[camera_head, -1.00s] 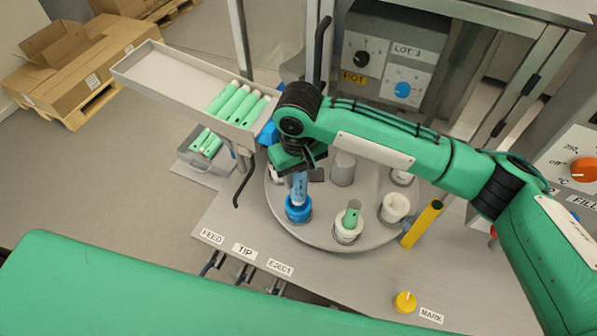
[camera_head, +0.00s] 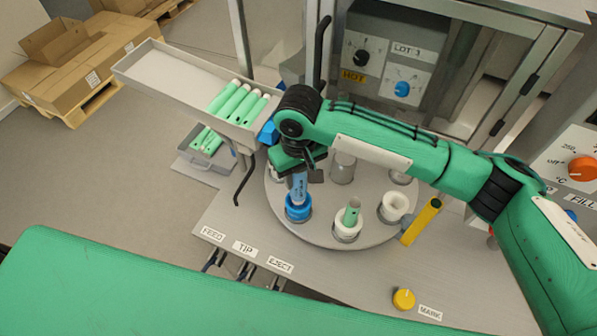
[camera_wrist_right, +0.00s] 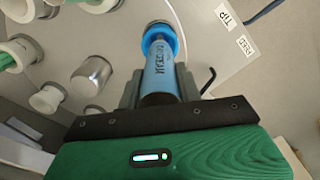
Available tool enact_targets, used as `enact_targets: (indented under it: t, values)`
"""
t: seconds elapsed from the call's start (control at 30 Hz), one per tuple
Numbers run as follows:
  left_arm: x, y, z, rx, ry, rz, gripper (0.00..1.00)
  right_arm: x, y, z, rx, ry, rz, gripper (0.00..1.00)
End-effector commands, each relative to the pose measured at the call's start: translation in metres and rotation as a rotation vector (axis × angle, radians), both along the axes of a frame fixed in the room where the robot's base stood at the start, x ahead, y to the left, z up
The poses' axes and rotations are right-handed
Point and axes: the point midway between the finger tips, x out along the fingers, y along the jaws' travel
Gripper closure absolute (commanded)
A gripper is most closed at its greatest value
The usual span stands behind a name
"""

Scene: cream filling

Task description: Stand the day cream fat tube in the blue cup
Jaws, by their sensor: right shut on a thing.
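A light blue tube (camera_head: 299,187) with dark lettering stands with its lower end in the blue cup (camera_head: 298,211) at the front left of the round turntable. In the right wrist view the tube (camera_wrist_right: 160,76) runs from between my fingers into the blue cup (camera_wrist_right: 160,36). My right gripper (camera_head: 298,168) is shut on the upper part of the tube. How deep the tube sits in the cup is hidden. My left gripper is not in view.
The grey turntable (camera_head: 325,236) carries white cups, one (camera_head: 347,229) holding a green tube, and a metal cylinder (camera_head: 342,168). A yellow post (camera_head: 421,222) stands at its right. A tray (camera_head: 165,80) with green tubes is at upper left.

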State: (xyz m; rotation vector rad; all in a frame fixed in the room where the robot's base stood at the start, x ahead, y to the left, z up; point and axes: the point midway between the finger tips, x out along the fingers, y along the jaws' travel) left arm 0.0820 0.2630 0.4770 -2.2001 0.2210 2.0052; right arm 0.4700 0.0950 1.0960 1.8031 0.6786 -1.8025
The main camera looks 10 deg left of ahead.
Motion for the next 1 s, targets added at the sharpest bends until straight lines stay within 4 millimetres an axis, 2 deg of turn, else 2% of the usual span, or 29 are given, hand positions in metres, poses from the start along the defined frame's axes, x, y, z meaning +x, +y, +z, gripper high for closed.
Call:
enact_targets:
  t: [1.0]
  values:
    - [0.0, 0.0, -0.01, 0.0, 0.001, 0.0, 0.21, 0.0, 0.0, -0.037, 0.0, 0.001, 0.0, 0.86]
